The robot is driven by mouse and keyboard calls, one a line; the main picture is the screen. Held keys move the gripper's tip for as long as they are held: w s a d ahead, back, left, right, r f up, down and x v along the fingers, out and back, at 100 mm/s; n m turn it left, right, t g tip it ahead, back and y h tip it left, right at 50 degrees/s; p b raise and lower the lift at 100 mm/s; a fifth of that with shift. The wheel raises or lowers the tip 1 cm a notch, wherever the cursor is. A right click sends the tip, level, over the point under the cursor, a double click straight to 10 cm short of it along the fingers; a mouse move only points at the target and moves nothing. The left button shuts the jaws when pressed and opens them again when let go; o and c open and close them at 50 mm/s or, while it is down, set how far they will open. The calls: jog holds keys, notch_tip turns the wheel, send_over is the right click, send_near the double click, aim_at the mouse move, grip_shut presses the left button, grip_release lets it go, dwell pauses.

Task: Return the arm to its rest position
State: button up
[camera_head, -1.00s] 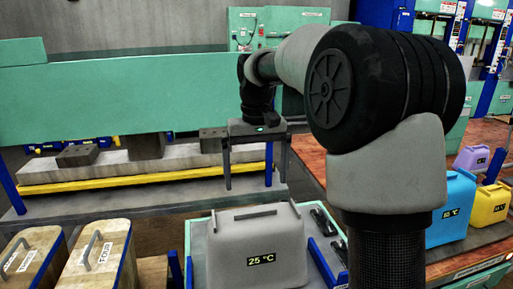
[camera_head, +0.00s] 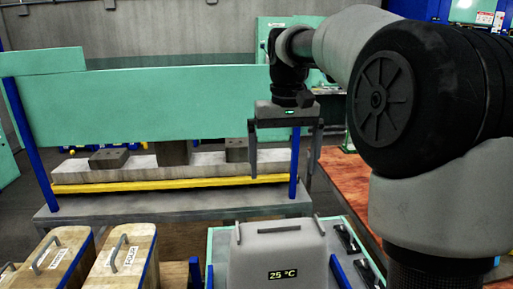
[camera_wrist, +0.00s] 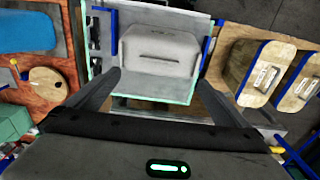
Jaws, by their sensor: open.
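My gripper (camera_head: 284,165) is open and empty in the head view. Its two fingers point down, in front of the right end of the green press, and clear of the grey container below. My arm reaches in from the right side of the head view. In the wrist view my gripper (camera_wrist: 162,92) shows its two fingers spread apart, with nothing between them. The grey container (camera_head: 277,250), marked 25 °C, stands in a green-edged tray (camera_head: 217,236). It also shows in the wrist view (camera_wrist: 160,50), beyond the fingertips.
The green press (camera_head: 190,105) with its yellow-edged bed (camera_head: 150,184) spans the back. Two wooden boxes with handles (camera_head: 55,262) (camera_head: 124,258) stand at the front left. A reddish-brown table (camera_head: 350,185) lies to the right. A blue container (camera_wrist: 27,32) is at the wrist view's upper left.

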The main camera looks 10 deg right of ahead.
jog(key=s+r+t+p, duration=0.3)
jog(key=s, duration=1.1)
jog(key=s+f+t+p, duration=0.1)
jog(key=s+f+t, duration=0.1)
jog(key=s+f, duration=0.3)
jog(key=s, duration=0.4)
jog(key=shift+s+f, duration=0.15)
jog(key=shift+s, duration=0.15)
